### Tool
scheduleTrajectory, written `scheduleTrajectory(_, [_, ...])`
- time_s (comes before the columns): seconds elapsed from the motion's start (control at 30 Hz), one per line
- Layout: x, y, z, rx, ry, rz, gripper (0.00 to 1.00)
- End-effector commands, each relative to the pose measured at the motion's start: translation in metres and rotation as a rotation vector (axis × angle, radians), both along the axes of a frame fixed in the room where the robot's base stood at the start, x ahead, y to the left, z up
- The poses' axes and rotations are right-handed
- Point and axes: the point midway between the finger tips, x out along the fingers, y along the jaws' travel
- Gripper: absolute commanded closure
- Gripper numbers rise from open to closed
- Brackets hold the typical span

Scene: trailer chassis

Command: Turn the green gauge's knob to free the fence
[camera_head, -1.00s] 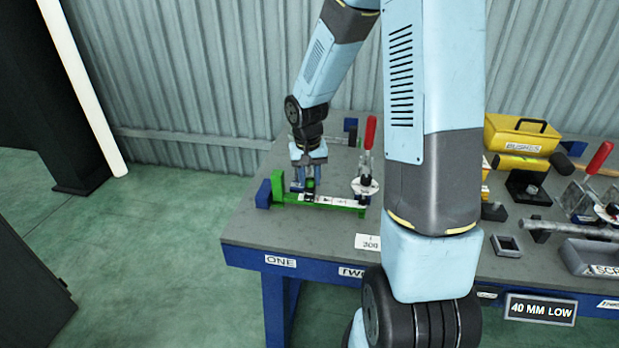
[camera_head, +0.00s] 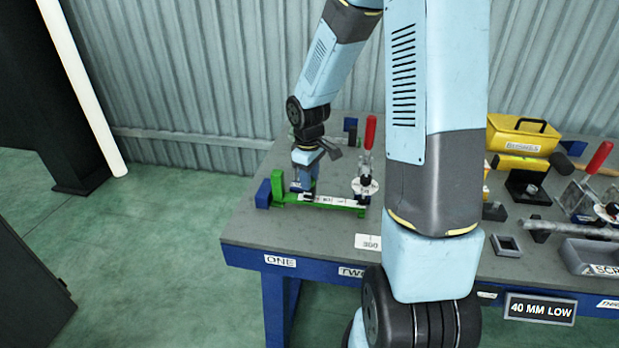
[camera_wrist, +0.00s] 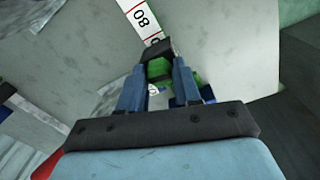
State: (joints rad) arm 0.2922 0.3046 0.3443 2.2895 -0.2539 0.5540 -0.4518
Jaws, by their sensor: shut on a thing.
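The green gauge (camera_head: 277,188) lies on the bench near its left end, with a white scale (camera_head: 328,200) along its bar. My gripper (camera_head: 305,187) points down over the left part of the gauge and is turned nearly edge-on in the head view. The fence is mostly hidden under my gripper, and the knob's contact is small in the head view.
A red-handled clamp (camera_head: 368,150) stands close to the gauge's right end. A blue block (camera_head: 263,193) sits at its left end. A white tag (camera_head: 367,242) lies near the bench's front edge. A yellow bushes box (camera_head: 522,136) and several metal parts lie farther right.

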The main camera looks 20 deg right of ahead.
Motion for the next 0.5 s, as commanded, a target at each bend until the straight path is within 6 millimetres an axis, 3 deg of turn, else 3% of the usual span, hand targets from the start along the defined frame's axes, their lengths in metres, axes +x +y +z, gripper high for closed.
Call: scheduleTrajectory(0.5, [0.0007, -0.0005, 0.0005, -0.001, -0.002, 0.194, 0.97])
